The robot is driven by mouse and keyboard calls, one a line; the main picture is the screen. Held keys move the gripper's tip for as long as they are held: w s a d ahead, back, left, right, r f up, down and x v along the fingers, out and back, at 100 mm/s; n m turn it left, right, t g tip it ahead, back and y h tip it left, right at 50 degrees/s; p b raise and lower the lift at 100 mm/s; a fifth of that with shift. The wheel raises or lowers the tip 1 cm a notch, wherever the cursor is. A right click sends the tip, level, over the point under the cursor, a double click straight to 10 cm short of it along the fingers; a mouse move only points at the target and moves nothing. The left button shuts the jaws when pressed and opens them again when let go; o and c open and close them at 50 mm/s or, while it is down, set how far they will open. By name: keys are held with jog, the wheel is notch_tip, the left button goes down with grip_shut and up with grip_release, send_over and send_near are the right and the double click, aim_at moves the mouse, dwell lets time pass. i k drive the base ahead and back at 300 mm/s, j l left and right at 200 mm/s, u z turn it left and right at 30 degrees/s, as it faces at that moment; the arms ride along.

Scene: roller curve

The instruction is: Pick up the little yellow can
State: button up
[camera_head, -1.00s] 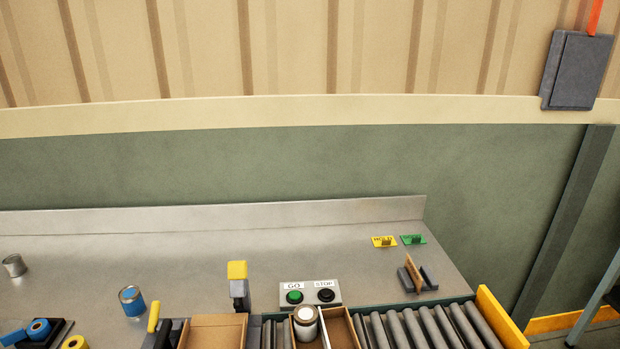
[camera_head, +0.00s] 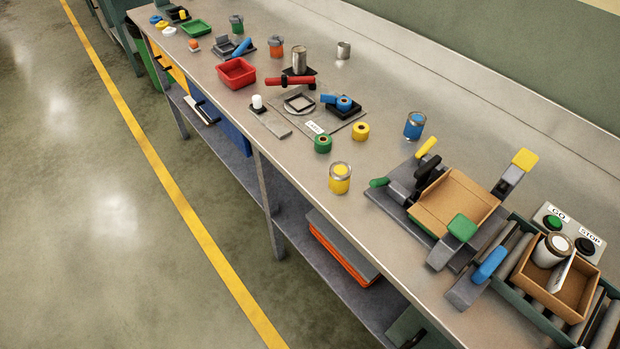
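The little yellow can (camera_head: 340,178) stands upright near the front edge of the long metal workbench, around the middle of the view. It has a yellow band and a bare metal lid with a yellow centre. Nothing touches it. A green tape roll and a yellow tape roll lie behind it. My gripper is not in view.
A clamp fixture with a cardboard tray (camera_head: 453,203) stands right of the can. A blue can (camera_head: 414,126) and a yellow tape roll (camera_head: 361,131) are behind it. A red bin (camera_head: 236,73) is further left. A roller conveyor holds a box (camera_head: 558,284). The floor in front is clear.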

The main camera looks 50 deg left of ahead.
aim_at(340, 172)
jog(key=l+u, duration=0.1)
jog(key=u, duration=1.95)
jog(key=i+j+z, duration=0.1)
jog(key=i+j, duration=0.25)
jog(key=i+j+z, duration=0.15)
jog(key=i+j, duration=0.15)
jog(key=j, duration=0.3)
